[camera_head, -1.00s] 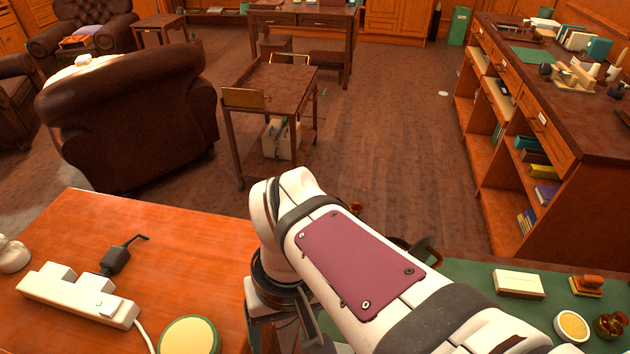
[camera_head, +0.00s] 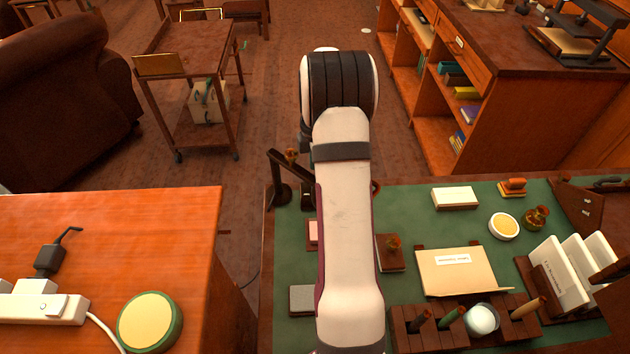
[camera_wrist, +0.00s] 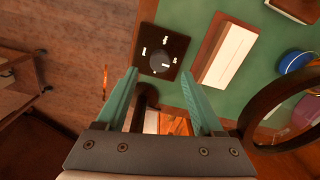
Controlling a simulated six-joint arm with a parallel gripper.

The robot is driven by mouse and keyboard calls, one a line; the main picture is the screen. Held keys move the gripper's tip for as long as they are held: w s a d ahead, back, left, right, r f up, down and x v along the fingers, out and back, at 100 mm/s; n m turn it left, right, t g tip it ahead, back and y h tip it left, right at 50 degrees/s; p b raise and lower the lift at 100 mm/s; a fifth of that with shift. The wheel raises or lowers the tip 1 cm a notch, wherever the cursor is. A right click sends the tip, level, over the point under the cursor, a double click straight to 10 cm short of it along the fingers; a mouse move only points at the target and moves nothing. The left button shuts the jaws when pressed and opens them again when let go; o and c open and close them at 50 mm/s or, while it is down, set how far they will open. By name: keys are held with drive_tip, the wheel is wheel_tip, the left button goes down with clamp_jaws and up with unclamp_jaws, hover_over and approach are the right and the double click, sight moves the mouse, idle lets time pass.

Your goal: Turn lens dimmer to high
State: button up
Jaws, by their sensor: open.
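The dimmer (camera_wrist: 150,40) is a dark square plate with a round dark knob (camera_wrist: 161,61) and short white marks around it, seen in the wrist view. A small pale mark sits near the knob's lower edge. My gripper (camera_wrist: 160,74) is open with its two teal fingers apart; in the picture its tips lie just below the knob, one on either side. I cannot tell the height gap, and nothing shows held. A large brown ring, seemingly the lens rim (camera_wrist: 247,122), stands at the right of the wrist view. In the head view my arm hides the gripper.
The green desk top (camera_head: 410,215) holds a white block (camera_head: 455,197), a yellow round dish (camera_head: 503,226), a folder (camera_head: 458,272) and a pen rack (camera_head: 440,340). A white-topped block (camera_wrist: 228,57) lies right of the dimmer. An orange table (camera_head: 150,250) stands at left.

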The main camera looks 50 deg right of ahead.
wheel_tip(320, 180, down, 5)
drive_tip(key=shift+f, duration=0.1)
drive_tip(key=shift+c, duration=0.2)
clamp_jaws()
